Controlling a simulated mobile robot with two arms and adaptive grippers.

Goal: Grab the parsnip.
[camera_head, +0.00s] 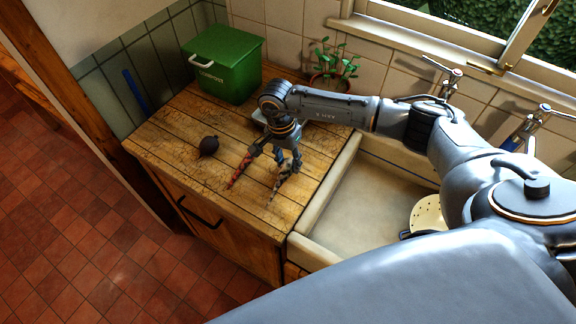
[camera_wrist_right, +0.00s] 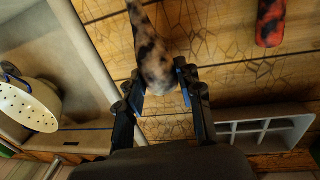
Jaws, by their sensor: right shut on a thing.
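The parsnip (camera_head: 280,184) is a tapered, beige root with dark blotches, over the right part of the wooden counter near the sink. In the right wrist view, the parsnip (camera_wrist_right: 154,52) has its thick end between my fingers and its length pointing away. My right gripper (camera_head: 286,160) comes down from above and is shut on the parsnip. The right wrist view shows the gripper (camera_wrist_right: 158,84) with one finger on each side of it. I cannot tell whether the parsnip touches the counter. My left gripper is not in view.
A red, dark-blotched root (camera_head: 239,170) lies left of the parsnip, and a dark round vegetable (camera_head: 209,146) farther left. Behind are a green compost bin (camera_head: 224,62), a potted plant (camera_head: 335,64) and a grey divided tray (camera_wrist_right: 262,128). The sink (camera_head: 360,200) holds a cream colander (camera_head: 428,214).

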